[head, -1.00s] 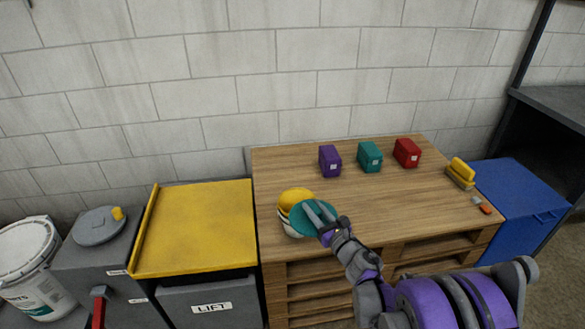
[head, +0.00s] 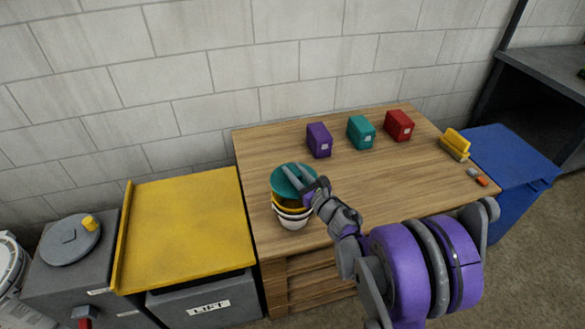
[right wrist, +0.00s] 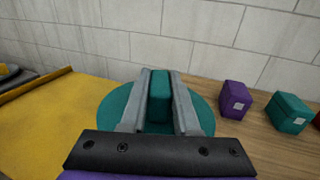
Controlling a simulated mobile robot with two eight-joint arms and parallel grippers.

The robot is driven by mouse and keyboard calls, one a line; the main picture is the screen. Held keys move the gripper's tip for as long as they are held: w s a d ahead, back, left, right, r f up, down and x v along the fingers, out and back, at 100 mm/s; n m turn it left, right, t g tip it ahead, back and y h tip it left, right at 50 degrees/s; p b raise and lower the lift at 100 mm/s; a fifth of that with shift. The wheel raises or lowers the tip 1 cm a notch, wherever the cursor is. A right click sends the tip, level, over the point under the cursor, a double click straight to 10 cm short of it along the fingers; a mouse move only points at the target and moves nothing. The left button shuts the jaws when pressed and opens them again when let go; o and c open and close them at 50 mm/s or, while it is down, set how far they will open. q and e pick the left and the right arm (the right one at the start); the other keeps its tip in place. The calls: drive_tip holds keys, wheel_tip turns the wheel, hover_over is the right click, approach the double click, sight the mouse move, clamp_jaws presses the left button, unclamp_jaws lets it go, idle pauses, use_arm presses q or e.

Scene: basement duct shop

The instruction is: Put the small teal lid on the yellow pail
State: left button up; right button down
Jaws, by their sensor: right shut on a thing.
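The small teal lid (head: 280,180) is a round disc with a block-shaped handle (right wrist: 157,100). My right gripper (head: 299,177) is shut on that handle, one finger on each side. The yellow pail (head: 284,207) stands at the left front of the wooden table. Its yellow upper part shows below the lid, with a white part under it. In the head view the lid overlaps the pail's back and top. I cannot tell whether they touch. In the right wrist view the lid (right wrist: 113,110) hides the pail. My left gripper is not in view.
Purple (head: 319,141), teal (head: 361,133) and red (head: 399,126) boxes stand along the back of the wooden table (head: 385,178). A yellow-handled brush (head: 455,143) lies at the right. A yellow-topped bin (head: 190,225) adjoins the left side. The table's middle is clear.

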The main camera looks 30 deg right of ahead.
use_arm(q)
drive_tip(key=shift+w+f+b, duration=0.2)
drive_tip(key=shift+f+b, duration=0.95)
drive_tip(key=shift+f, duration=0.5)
use_arm(e)
drive_tip(key=shift+w+f, duration=0.15)
drive_tip(key=shift+f, duration=1.85)
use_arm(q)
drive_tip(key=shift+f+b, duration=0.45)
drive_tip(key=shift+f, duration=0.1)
use_arm(e)
drive_tip(key=shift+f, duration=0.6)
drive_tip(key=c, duration=0.9)
unclamp_jaws()
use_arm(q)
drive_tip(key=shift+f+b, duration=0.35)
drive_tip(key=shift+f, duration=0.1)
use_arm(e)
drive_tip(key=shift+s+d, duration=0.2)
drive_tip(key=shift+s, duration=2.6)
drive_tip(key=shift+s+d, duration=0.15)
drive_tip(key=shift+s, duration=2.6)
